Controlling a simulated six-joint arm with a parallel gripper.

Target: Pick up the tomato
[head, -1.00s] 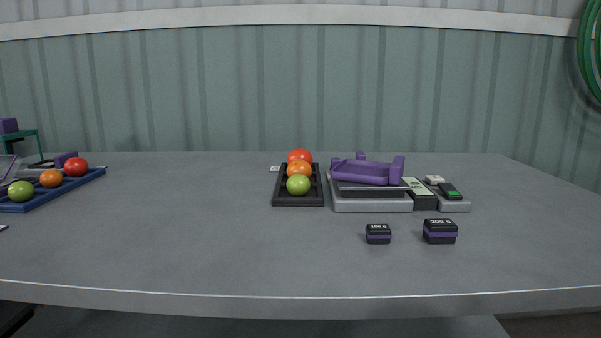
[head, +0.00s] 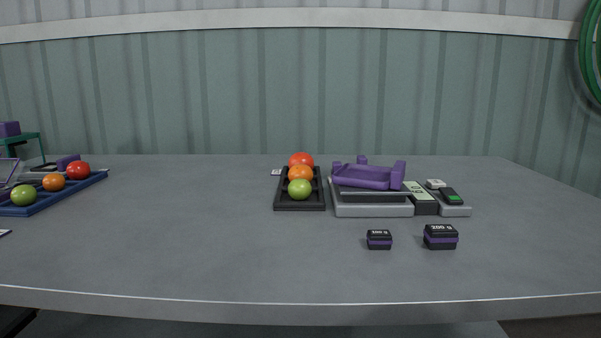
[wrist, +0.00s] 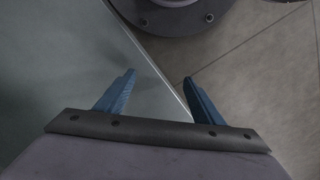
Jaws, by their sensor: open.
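Tomatoes show in two groups in the head view. A black tray (head: 299,206) near the middle of the table holds a row: a green tomato (head: 299,189) in front, an orange tomato (head: 300,173) behind it and a red tomato (head: 301,159) at the back. A blue tray (head: 66,198) at the left holds another green tomato (head: 23,195), an orange one (head: 54,182) and a red one (head: 78,170). My gripper (wrist: 158,84) shows only in the wrist view. Its blue fingers are apart and empty, over the table's edge and the floor. No tomato is in the wrist view.
A scale (head: 374,210) with a purple cradle (head: 368,177) stands right of the black tray. Two black weights (head: 379,240) (head: 440,237) sit in front of it. A small green stand (head: 25,138) is at the far left. The table's front middle is clear.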

